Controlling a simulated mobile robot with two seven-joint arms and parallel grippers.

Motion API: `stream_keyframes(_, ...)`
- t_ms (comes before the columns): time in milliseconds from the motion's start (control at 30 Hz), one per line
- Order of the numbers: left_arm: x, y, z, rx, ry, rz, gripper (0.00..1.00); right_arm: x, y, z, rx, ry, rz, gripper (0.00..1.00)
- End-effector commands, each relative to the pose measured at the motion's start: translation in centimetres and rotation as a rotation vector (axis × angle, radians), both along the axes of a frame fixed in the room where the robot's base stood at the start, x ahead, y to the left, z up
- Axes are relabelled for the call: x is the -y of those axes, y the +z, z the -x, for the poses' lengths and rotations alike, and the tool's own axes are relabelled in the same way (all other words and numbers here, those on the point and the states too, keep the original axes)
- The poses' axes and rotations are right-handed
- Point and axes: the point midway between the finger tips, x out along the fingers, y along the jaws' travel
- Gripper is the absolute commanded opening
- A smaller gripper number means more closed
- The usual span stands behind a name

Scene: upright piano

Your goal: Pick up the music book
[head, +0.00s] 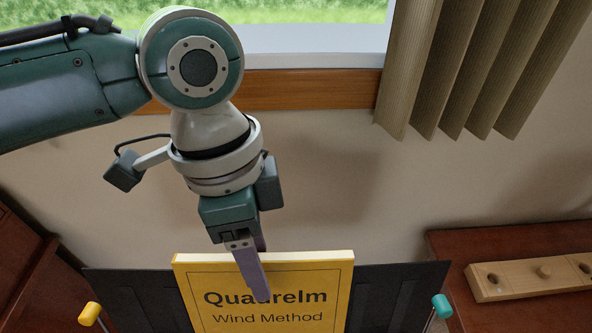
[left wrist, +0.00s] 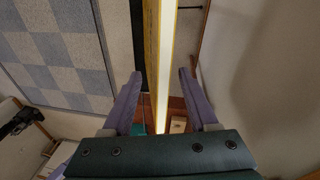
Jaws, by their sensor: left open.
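The music book (head: 312,281) is yellow, with "Quadrelm Wind Method" on its cover. It stands upright against a dark rest (head: 400,292) at the bottom of the head view, its lower part cut off by the frame. My left gripper (head: 254,272) is open at the book's top edge, pointing down. One purple finger is in front of the cover; the other is mostly hidden behind the book. In the left wrist view the book (left wrist: 167,60) shows edge-on as a pale strip between the two spread fingers (left wrist: 160,76), with gaps visible on both sides.
A yellow-tipped peg (head: 89,313) and a teal-tipped peg (head: 442,305) flank the book. A wooden block with holes (head: 525,279) lies on a reddish-brown surface at right. Behind are a wall, a window sill (head: 310,90) and a pleated curtain (head: 470,65).

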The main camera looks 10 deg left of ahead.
Motion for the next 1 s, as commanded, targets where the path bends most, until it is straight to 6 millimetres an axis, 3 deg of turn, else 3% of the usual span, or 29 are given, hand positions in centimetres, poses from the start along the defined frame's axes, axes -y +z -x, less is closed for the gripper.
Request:
stream_keyframes(233, 0.03, -0.31, 0.04, 0.000, -0.001, 0.000, 0.59, -0.02, 0.00, -0.03, 0.001, 0.001, -0.001, 0.50)
stream_keyframes(767, 0.01, -0.26, 0.01, 0.001, 0.000, 0.000, 0.01, -0.06, 0.01, -0.10, 0.003, 0.002, -0.001, 0.50)
stream_keyframes(1000, 0.00, -0.26, -0.01, 0.002, 0.000, -0.001, 0.00, -0.05, 0.01, -0.10, 0.003, 0.002, -0.001, 0.50)
